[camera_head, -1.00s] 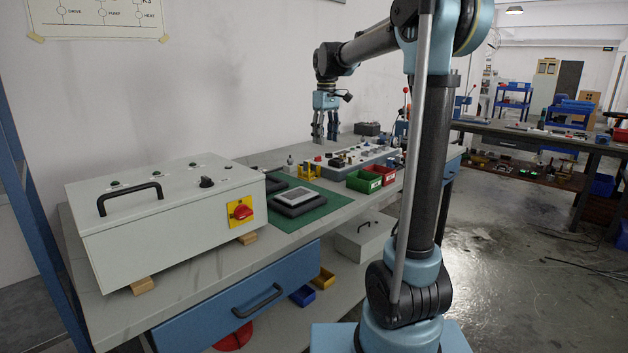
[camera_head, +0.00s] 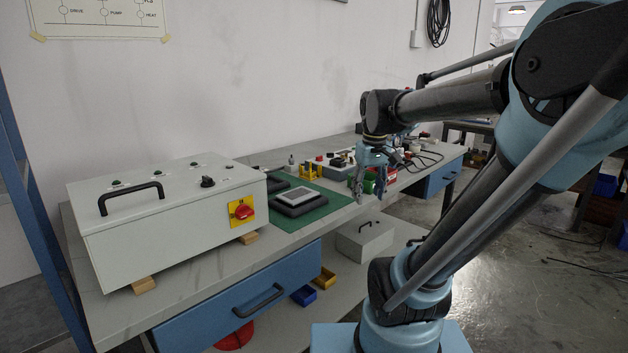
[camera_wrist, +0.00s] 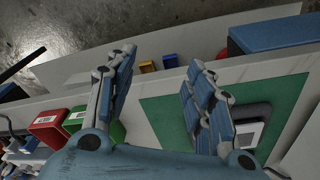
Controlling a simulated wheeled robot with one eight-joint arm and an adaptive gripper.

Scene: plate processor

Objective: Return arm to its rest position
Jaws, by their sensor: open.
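My gripper (camera_head: 369,194) hangs pointing down near the front edge of the workbench (camera_head: 345,213) in the head view. It is in front of the green and red bins. My arm leans out to the right and reaches back over the bench. The gripper is empty and appears above the bench top.
A grey control box (camera_head: 165,215) with a red switch stands at the bench's left. A dark plate device (camera_head: 298,200) lies on a green mat (camera_head: 312,213). A red bin (camera_wrist: 47,122) and a green bin (camera_wrist: 112,130) are close to the left finger. Open floor (camera_head: 535,265) lies at right.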

